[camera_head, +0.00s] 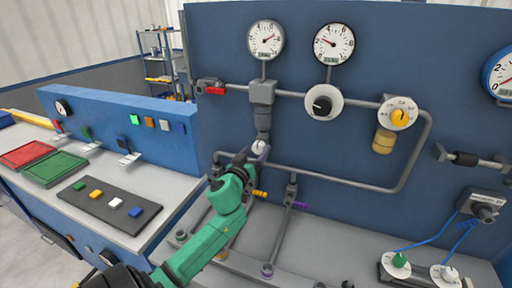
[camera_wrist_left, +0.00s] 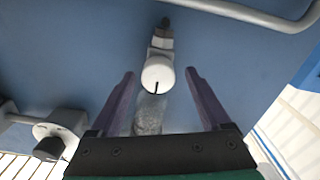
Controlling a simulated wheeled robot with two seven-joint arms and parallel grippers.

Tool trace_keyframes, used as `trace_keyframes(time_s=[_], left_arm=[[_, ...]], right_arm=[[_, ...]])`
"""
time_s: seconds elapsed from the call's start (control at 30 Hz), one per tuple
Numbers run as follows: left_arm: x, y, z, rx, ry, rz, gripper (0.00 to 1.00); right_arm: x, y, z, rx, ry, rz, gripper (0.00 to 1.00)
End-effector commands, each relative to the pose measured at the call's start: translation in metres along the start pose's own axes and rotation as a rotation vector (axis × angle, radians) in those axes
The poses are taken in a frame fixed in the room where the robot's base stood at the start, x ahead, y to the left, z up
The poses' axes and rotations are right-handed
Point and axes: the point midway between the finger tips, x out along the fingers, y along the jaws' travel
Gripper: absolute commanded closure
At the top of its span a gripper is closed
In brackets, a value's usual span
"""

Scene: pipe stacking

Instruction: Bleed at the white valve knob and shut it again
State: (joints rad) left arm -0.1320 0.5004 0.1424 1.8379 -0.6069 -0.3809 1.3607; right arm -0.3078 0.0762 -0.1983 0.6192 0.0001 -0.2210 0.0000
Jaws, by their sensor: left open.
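The white valve knob (camera_head: 259,147) is on the blue panel, under a grey fitting below the left gauge. In the left wrist view the knob (camera_wrist_left: 157,74) is a round white cap with a short dark line at its lower edge. My left gripper (camera_head: 253,156) is at the knob in the head view, partly covering it. In the left wrist view its two purple fingers (camera_wrist_left: 159,77) are open, one on each side of the knob, with visible gaps. A greyish clear cylinder (camera_wrist_left: 150,114) shows beyond the fingers, below the knob. My right gripper is not in view.
Pipes (camera_head: 340,173) run close around the knob. A black knob (camera_head: 323,103), a yellow knob (camera_head: 399,115) and a red-handled valve (camera_head: 214,90) are on the same panel. Gauges (camera_head: 266,40) sit above. A side bench (camera_head: 178,185) with trays stands at left.

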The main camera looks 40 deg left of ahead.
Motion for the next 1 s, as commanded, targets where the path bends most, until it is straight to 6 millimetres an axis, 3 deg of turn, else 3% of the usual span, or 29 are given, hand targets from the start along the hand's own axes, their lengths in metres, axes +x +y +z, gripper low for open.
trace_keyframes(time_s=[0.3,0.33,0.53,1.0], left_arm=[[0.009,0.0,0.0,0.002,0.0,0.001,0.19],[0.009,0.0,0.0,0.002,0.0,0.001,0.23],[0.009,0.0,0.0,0.002,0.0,0.0,1.0],[0.009,0.0,0.0,0.088,0.0,0.0,1.0]], right_arm=[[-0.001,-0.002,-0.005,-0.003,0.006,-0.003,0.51],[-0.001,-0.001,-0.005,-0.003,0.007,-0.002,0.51],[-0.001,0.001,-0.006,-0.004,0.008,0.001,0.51],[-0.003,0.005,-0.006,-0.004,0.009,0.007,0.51]])
